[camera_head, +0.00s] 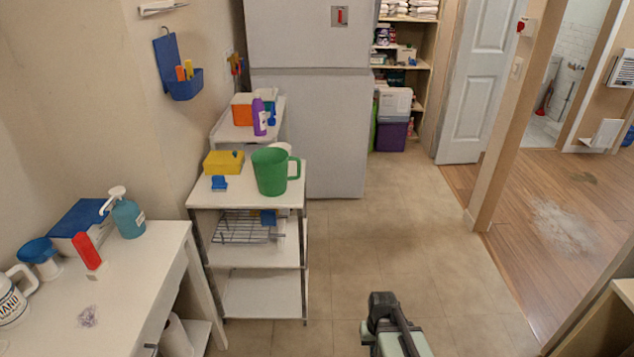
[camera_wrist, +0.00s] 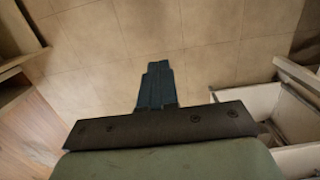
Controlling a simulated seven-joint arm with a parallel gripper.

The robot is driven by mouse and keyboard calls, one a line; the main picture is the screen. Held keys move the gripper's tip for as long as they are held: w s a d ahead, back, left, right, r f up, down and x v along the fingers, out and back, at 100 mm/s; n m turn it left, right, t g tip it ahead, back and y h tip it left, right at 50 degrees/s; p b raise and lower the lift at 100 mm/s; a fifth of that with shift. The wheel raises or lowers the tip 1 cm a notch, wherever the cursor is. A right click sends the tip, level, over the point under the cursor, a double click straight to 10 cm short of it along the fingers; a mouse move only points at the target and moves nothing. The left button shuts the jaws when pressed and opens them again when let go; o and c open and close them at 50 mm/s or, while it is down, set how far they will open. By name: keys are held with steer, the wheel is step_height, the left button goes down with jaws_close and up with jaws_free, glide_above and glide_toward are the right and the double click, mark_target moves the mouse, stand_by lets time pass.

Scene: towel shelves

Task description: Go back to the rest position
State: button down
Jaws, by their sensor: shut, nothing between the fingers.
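The wrist view shows my gripper (camera_wrist: 157,85) with its dark fingers together and nothing between them. It points down over bare tiled floor (camera_wrist: 100,55). In the head view, part of my arm (camera_head: 390,325) shows at the bottom centre, over the floor and to the right of the white shelf cart. The fingertips cannot be made out in the head view.
A white shelf cart (camera_head: 230,195) holds a green pitcher (camera_head: 269,172) and a yellow box (camera_head: 223,162). A white table (camera_head: 130,285) with bottles stands at left. A refrigerator (camera_head: 310,130) stands behind. The tiled floor (camera_head: 390,220) is clear up to a doorway at right.

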steer(key=s+f+g, duration=0.3)
steer(key=s+f, duration=0.5)
steer(key=s, duration=0.5)
steer(key=s+f+g, duration=0.2)
steer(key=s+f, duration=0.5)
steer(key=s, duration=0.5)
steer(key=shift+s+f+g, duration=0.35)
steer(key=shift+s+g, duration=0.05)
